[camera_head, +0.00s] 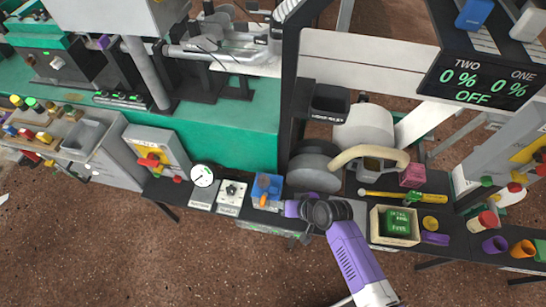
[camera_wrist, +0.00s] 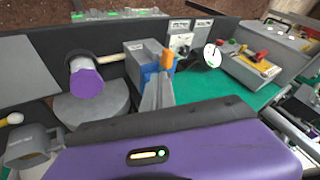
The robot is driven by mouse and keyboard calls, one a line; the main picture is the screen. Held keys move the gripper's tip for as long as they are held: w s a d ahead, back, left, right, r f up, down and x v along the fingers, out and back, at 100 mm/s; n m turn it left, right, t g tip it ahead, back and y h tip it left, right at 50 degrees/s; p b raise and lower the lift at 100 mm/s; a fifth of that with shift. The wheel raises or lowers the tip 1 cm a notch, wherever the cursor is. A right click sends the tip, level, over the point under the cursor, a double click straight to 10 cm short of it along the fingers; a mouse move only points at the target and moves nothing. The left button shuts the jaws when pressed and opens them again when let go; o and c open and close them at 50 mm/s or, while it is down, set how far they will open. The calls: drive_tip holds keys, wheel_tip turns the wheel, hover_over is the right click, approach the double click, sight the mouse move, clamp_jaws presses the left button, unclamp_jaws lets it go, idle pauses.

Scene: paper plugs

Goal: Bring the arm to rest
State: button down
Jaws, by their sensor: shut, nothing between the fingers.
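My gripper (camera_head: 290,208) is at the end of my purple arm, just right of the blue block with an orange lever (camera_head: 267,190) in the head view. In the wrist view my gripper (camera_wrist: 157,92) shows as grey fingers close together, with nothing seen between them. The blue block also shows just behind the fingers in the wrist view (camera_wrist: 170,62). I cannot tell whether the fingers touch it. My arm is bent and reaches over the dark bench from the lower right.
A white gauge (camera_head: 203,176) and a switch box (camera_head: 231,192) stand left of the blue block. A grey wheel (camera_head: 316,172) is behind my wrist. A wooden tray with a green block (camera_head: 397,222) and several cups are to the right. The front floor (camera_head: 200,260) is clear.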

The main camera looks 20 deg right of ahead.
drive_tip(key=w+d+r+t+h, duration=0.1)
drive_tip(key=d+r+t+h, duration=0.3)
drive_tip(key=r, duration=0.7)
drive_tip(key=s+a+r+n+t, duration=0.1)
drive_tip(key=s+r+n+t, duration=0.1)
drive_tip(key=s+r, duration=0.9)
drive_tip(key=s+a+r+n+t+y, duration=0.1)
drive_tip(key=s+r+n+t, duration=0.1)
drive_tip(key=s+r, duration=0.9)
drive_tip(key=shift+a+f+v, duration=0.25)
drive_tip(key=shift+f+v, duration=0.3)
drive_tip(key=shift+v, duration=2.75)
